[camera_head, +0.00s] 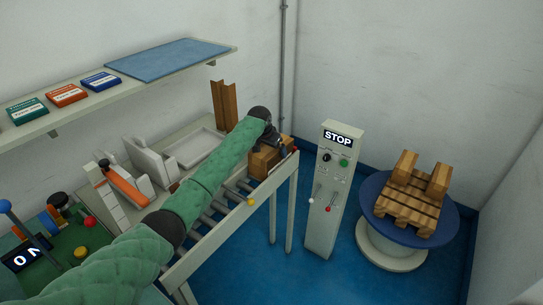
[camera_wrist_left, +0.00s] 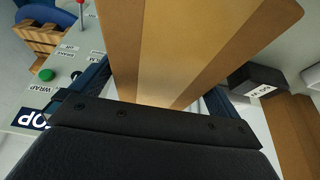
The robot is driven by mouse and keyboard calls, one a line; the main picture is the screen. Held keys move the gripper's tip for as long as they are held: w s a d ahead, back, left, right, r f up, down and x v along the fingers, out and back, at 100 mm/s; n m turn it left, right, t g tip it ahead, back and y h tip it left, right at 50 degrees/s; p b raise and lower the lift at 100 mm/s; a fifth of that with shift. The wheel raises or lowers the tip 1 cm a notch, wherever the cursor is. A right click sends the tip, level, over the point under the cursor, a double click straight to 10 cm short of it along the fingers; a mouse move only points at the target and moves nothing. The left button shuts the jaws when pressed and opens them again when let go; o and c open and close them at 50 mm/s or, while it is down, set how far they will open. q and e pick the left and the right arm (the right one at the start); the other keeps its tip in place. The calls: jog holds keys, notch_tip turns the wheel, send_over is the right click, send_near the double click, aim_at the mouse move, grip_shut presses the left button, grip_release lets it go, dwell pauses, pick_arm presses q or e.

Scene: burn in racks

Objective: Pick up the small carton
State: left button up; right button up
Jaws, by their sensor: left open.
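A small brown carton (camera_head: 264,160) sits at the far end of the roller conveyor, partly hidden by my left arm and gripper. In the left wrist view the carton (camera_wrist_left: 185,45) fills the upper middle, with a lighter tape stripe along it. My left gripper (camera_head: 279,145) is at the carton, its jaws open. In the left wrist view its dark fingers show on either side of the carton's near part; whether they touch it I cannot tell. My right gripper is not in view.
The grey control post (camera_head: 335,190) marked STOP stands right of the conveyor (camera_head: 226,200). A shelf (camera_head: 40,125) with several small boxes runs along the left wall. Brown corner pieces (camera_head: 223,103) stand behind the conveyor.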

pick_arm(q)
jog(key=c, duration=1.5)
jog(key=shift+r, duration=0.1)
jog(key=shift+r, duration=0.1)
